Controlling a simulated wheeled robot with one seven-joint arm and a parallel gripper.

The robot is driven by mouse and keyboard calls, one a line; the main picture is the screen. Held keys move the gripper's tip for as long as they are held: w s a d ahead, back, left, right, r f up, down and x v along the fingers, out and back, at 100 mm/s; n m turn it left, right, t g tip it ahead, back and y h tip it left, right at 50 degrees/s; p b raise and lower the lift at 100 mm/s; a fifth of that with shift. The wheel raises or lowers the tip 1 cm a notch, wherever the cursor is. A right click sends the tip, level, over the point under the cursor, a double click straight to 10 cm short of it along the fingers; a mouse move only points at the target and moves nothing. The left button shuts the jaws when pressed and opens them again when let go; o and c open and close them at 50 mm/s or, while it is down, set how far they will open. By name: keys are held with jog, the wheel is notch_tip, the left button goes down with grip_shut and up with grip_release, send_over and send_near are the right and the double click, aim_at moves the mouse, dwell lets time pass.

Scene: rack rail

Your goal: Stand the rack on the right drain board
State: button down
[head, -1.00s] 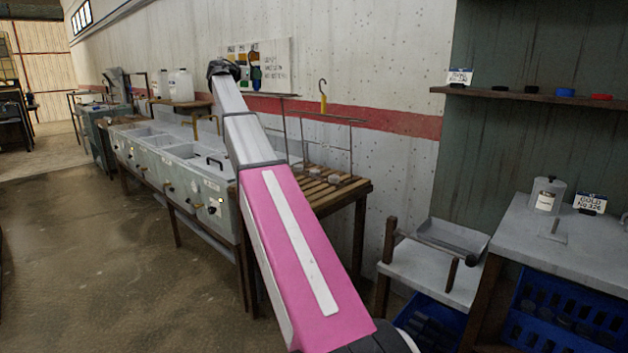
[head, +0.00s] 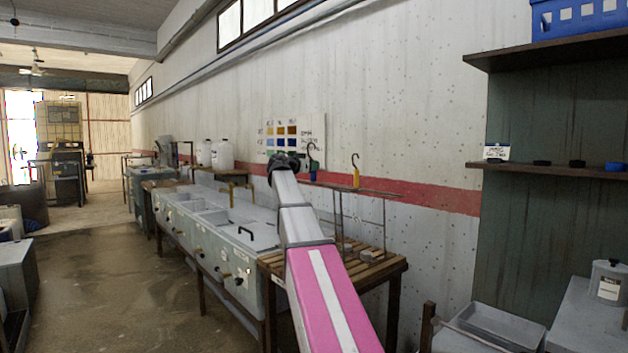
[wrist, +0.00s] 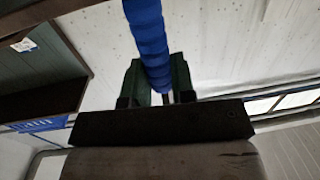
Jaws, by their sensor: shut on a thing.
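My gripper (head: 300,163) is at the far end of my outstretched arm, near the wall. In the wrist view my gripper (wrist: 160,88) is shut on the blue-wrapped grip (wrist: 148,38) of a rack. In the head view this rack's dark hook (head: 312,152) rises just right of the gripper. My arm hides much of its frame, so I cannot tell whether it touches the board. The slatted wooden drain board (head: 385,268) is at the right end of the sinks. A thin wire rack with a yellow grip (head: 356,178) is above it, beside the held rack.
A row of grey sinks (head: 215,240) with taps runs along the wall to the left. A colour chart (head: 295,132) hangs behind my gripper. A grey tray (head: 495,325) and a wall shelf (head: 560,172) are at right. The floor at left is open.

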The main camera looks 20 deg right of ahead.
aim_at(314, 177)
jog(key=shift+s+d+f, duration=0.2)
jog(key=shift+s+f, duration=0.2)
jog(key=shift+s, duration=0.15)
jog(key=shift+f, duration=1.9)
jog(key=c, duration=0.9)
grip_release()
jog(key=shift+f, duration=0.1)
jog(key=shift+c, duration=0.2)
jog(key=v, duration=1.2)
jog(key=shift+a, duration=0.1)
